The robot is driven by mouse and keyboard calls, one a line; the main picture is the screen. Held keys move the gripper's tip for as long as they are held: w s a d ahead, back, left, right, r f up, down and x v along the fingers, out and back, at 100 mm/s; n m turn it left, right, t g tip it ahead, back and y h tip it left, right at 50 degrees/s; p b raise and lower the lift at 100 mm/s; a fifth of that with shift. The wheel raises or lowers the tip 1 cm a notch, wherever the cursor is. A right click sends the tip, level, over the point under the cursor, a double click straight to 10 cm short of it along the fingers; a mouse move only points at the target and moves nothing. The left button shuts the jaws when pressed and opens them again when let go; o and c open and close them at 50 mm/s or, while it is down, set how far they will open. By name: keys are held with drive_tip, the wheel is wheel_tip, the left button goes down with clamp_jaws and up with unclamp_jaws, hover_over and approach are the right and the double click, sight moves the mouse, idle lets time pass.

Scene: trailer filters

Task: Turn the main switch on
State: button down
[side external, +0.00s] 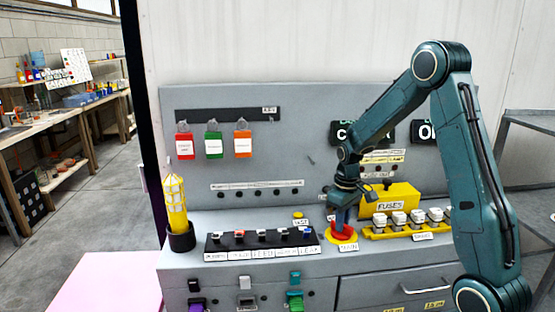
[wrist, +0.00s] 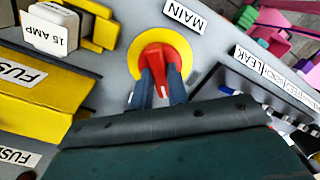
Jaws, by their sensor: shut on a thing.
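The main switch is a red rotary knob on a round yellow plate (side external: 342,240), with a MAIN label (side external: 347,247) at its front. In the wrist view the red knob (wrist: 161,60) sits on the yellow plate (wrist: 181,45), beside the MAIN label (wrist: 185,17). My gripper (side external: 342,222) points down over the switch. In the wrist view its two dark fingers (wrist: 162,88) are shut on the red knob's handle, one on each side. The lower part of the handle lies between the fingers.
A yellow FUSES box (side external: 390,199) and a row of white fuses (side external: 420,217) stand right of the switch. A black strip of small switches (side external: 262,241) and a yellow TEST button (side external: 298,214) are to the left. Red, green and orange tags (side external: 213,146) hang on the panel.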

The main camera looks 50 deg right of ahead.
drive_tip(key=m, duration=0.3)
drive_tip(key=shift+m, duration=2.4)
drive_tip(key=c, duration=1.4)
unclamp_jaws()
drive_tip(key=shift+o, duration=0.2)
drive_tip(key=shift+r, duration=0.15)
wheel_tip(320, 180, up, 14)
drive_tip(key=shift+f, duration=0.2)
